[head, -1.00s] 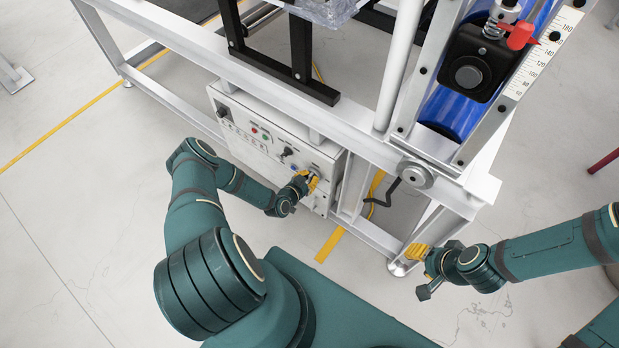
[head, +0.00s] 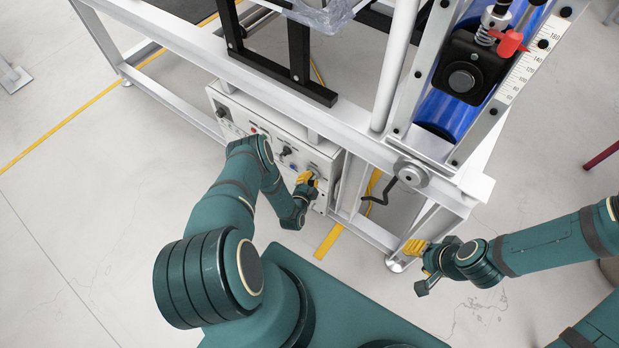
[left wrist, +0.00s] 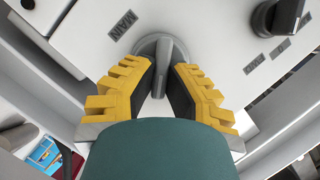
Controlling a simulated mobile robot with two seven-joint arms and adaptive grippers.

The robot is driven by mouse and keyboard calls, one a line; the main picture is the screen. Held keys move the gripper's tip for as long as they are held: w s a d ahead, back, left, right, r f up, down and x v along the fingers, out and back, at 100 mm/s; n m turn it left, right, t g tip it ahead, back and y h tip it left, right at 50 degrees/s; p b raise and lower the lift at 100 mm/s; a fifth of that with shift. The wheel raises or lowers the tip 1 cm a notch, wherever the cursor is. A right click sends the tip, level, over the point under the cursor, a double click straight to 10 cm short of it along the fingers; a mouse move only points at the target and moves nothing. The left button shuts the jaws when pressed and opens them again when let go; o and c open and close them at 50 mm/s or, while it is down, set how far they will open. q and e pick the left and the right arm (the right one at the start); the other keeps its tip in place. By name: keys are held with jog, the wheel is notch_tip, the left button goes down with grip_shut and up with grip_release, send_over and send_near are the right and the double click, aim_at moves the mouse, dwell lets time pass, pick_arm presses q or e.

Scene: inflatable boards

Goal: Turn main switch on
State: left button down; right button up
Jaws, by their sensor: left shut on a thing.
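The main switch (left wrist: 168,58) is a grey rotary knob with a raised bar handle, beside the label MAIN (left wrist: 122,25) in the left wrist view. It sits at the right end of the white control box's front panel; the head view shows it only small (head: 314,168). My left gripper (head: 308,177) has yellow fingers and is at the knob. In the left wrist view its fingers (left wrist: 168,82) lie on both sides of the handle, shut on it. My right gripper (head: 414,247) is apart from the panel, by the frame's foot; its finger gap is unclear.
The control box (head: 270,115) carries other buttons and a black knob (head: 286,151), which also shows in the left wrist view (left wrist: 288,15). A white machine frame (head: 340,130) rises over the box. Grey floor in front is partly clear.

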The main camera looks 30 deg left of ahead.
pick_arm(q)
jog(key=m, duration=0.1)
jog(key=m+t+y+b, duration=0.1)
jog(key=m, duration=0.1)
jog(key=shift+d+f, duration=0.1)
jog(key=shift+f, duration=0.1)
jog(key=shift+m+t+y+b, duration=0.5)
jog(key=shift+m+t+b, duration=0.2)
jog(key=shift+m, duration=0.9)
jog(key=c, duration=1)
grip_release()
jog(key=shift+f, duration=0.1)
